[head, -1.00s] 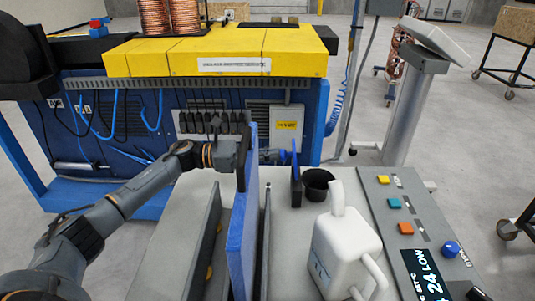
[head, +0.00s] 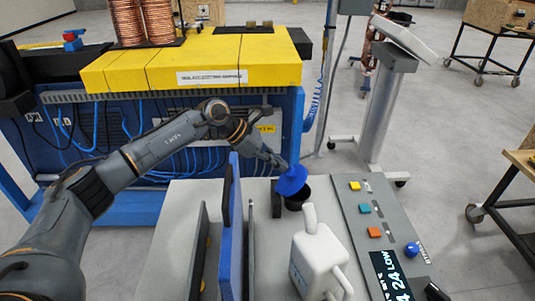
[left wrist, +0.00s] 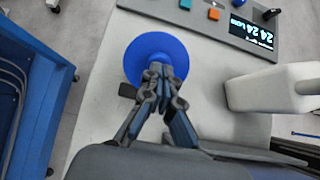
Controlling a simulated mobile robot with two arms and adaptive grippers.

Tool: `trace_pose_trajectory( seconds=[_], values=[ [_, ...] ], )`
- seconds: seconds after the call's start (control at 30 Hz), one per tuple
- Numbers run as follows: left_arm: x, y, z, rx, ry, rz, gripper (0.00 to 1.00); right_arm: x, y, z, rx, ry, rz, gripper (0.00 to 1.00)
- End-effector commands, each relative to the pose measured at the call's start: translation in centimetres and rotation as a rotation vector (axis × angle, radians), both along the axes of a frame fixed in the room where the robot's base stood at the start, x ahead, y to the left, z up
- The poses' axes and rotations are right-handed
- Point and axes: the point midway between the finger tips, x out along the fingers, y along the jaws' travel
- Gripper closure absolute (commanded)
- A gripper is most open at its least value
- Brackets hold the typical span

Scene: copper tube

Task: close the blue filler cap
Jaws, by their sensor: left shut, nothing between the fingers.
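The blue filler cap (head: 291,180) is a round disc. In the head view it is tilted over the black filler neck (head: 295,204), covering part of its mouth. In the left wrist view the cap (left wrist: 147,50) appears as a full blue disc that hides the neck. My left gripper (head: 279,165) is at the cap's upper left side in the head view. In the left wrist view its fingers (left wrist: 161,72) are shut, empty, and overlap the cap's face, seemingly touching it. My right gripper is not in view.
An upright blue panel (head: 229,235) stands left of the neck. A white jug (head: 318,262) stands in front of it. A control panel with buttons (head: 383,230) is at the right. A blue machine with a yellow top (head: 190,62) is behind.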

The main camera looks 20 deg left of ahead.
Motion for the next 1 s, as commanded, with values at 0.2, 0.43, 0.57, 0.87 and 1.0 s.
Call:
trace_pose_trajectory(
  seconds=[0.2, 0.43, 0.57, 0.87, 1.0],
  values=[
    [1.1, -2.2, 0.0, 0.187, 0.086, -0.004, 1.00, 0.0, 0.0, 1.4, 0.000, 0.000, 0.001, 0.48],
    [2.0, -4.1, -1.1, 0.385, 0.181, -0.003, 1.00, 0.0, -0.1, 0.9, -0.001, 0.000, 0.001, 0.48],
    [2.4, -5.0, -1.9, 0.488, 0.233, -0.001, 1.00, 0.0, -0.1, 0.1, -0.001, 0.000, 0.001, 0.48],
    [3.0, -6.2, -3.4, 0.539, 0.260, 0.000, 1.00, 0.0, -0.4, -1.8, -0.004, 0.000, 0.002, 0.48],
    [3.2, -6.6, -3.8, 0.538, 0.261, 0.001, 1.00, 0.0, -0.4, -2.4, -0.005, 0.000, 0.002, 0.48]
  ],
)
